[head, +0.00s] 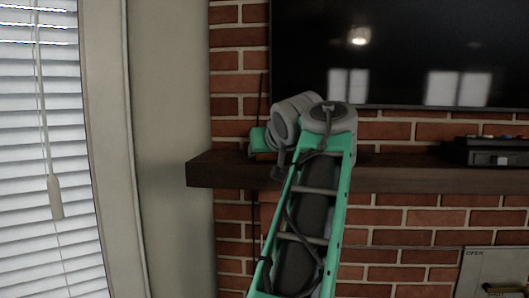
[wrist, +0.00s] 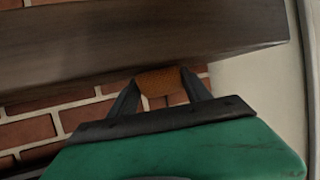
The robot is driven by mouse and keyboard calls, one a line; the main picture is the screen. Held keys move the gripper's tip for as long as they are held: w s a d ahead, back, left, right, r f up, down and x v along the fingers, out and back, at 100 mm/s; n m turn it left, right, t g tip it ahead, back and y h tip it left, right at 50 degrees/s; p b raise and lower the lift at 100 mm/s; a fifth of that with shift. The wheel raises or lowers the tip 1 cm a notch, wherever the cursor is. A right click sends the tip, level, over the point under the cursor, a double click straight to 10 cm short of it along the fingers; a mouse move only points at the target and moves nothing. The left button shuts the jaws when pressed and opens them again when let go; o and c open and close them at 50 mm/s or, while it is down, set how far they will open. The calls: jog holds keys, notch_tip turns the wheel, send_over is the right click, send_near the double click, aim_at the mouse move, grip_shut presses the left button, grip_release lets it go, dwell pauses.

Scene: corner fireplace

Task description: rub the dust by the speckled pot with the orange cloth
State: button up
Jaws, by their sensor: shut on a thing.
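My gripper (wrist: 160,84) is shut on the orange cloth (wrist: 157,78), a small textured orange-brown piece between the two dark fingers in the wrist view. The cloth is at the edge of the dark wooden mantel (wrist: 130,50) in that view; I cannot tell whether it touches the wood. In the head view my green arm reaches up to the left end of the mantel (head: 420,178), and its wrist hides most of the gripper. I see neither the speckled pot nor the dust in either view.
A brick wall (head: 400,215) stands behind the mantel. A black television (head: 420,50) hangs above it. A dark box-like object (head: 492,152) sits on the mantel at right. A window with blinds (head: 45,150) is at left. The mantel's middle looks clear.

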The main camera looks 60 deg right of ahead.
aim_at(214, 159)
jog(key=shift+w+a+f+b, duration=0.1)
jog(key=shift+w+a+b, duration=0.5)
jog(key=shift+w, duration=0.75)
jog(key=shift+w+a+f+b, duration=0.1)
jog(key=shift+w+a+b, duration=0.3)
jog(key=shift+w+a, duration=0.65)
jog(key=shift+w+a+b, duration=0.45)
jog(key=shift+w+b, duration=0.05)
jog(key=shift+w, duration=1.1)
jog(key=shift+w+a+r+b, duration=0.15)
jog(key=shift+w+a, duration=0.2)
jog(key=shift+w, duration=0.35)
jog(key=shift+w+a+f+b, duration=0.1)
jog(key=shift+w+a, duration=0.25)
jog(key=shift+w, duration=0.3)
jog(key=shift+w+a+r+b, duration=0.15)
jog(key=shift+w+a, duration=0.2)
jog(key=shift+w, duration=0.35)
notch_tip(214, 159, up, 4)
jog(key=p, duration=0.4)
jog(key=shift+d+r, duration=0.1)
jog(key=shift+r, duration=0.85)
jog(key=shift+r, duration=0.15)
